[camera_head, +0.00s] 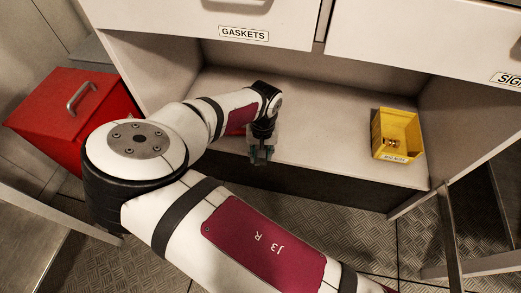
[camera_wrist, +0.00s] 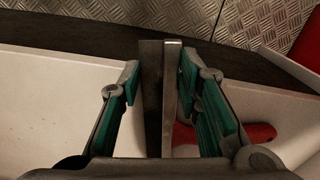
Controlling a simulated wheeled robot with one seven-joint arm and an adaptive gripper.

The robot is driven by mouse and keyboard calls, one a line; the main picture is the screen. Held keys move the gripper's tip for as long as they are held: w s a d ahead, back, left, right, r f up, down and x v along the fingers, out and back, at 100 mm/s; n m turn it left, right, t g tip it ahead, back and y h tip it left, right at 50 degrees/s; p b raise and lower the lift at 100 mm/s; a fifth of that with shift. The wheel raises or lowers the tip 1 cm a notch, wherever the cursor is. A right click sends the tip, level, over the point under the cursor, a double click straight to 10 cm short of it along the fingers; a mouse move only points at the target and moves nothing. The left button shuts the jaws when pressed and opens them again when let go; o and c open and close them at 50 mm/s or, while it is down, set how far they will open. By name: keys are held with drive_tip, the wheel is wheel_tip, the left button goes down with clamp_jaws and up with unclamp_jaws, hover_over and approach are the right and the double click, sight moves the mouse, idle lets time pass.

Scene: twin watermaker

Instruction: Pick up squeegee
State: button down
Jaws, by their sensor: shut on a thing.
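My gripper (camera_head: 260,154) is over the front part of the open shelf below the drawers. In the wrist view my gripper (camera_wrist: 160,82) has its green-padded fingers on both sides of a grey metal bar. This bar looks like the head of the squeegee (camera_wrist: 153,100), and the fingers are shut on it. A red piece, which looks like the squeegee's handle (camera_wrist: 235,134), shows behind the right finger in the wrist view. A bit of red (camera_head: 237,131) also shows behind my arm in the head view. The join between bar and handle is mostly hidden.
A yellow bin (camera_head: 397,134) with small brass-coloured parts stands on the right of the shelf (camera_head: 335,150). A red box with a handle (camera_head: 72,115) is at the left. The GASKETS drawer (camera_head: 240,15) hangs above. The shelf is bare between my gripper and the bin.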

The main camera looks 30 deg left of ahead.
drive_tip(key=shift+s+d, duration=0.15)
drive_tip(key=shift+s, duration=0.35)
drive_tip(key=c, duration=1.1)
unclamp_jaws()
drive_tip(key=shift+r, duration=3.75)
